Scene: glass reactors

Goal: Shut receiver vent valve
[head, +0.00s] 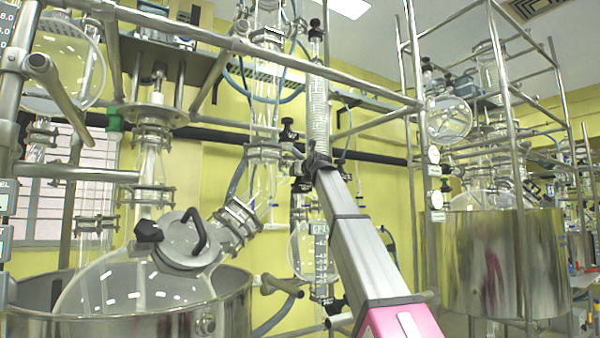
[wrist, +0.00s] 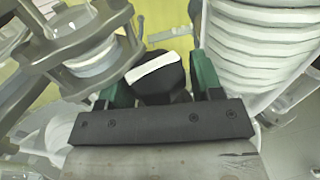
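In the wrist view a black valve knob (wrist: 155,82) with a white bar across its top sits between the two green fingers of my gripper (wrist: 162,85). The left finger appears to lie against the knob. At the right finger the gap is very thin or absent, so I cannot tell if the fingers press on it. In the head view my gripper (head: 317,160) is at the far end of my arm, by the glass column's lower end. The knob between the fingers is hard to make out there. The receiver (head: 312,250), a round glass vessel, hangs below, partly behind my arm.
A ribbed glass coil column (wrist: 262,45) stands close right of my gripper. A metal flange clamp (wrist: 85,50) is close on the left. In the head view another black knob (head: 289,133) sits just above left. Steel frame rails (head: 260,50) cross above, and a large glass reactor (head: 140,275) stands left.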

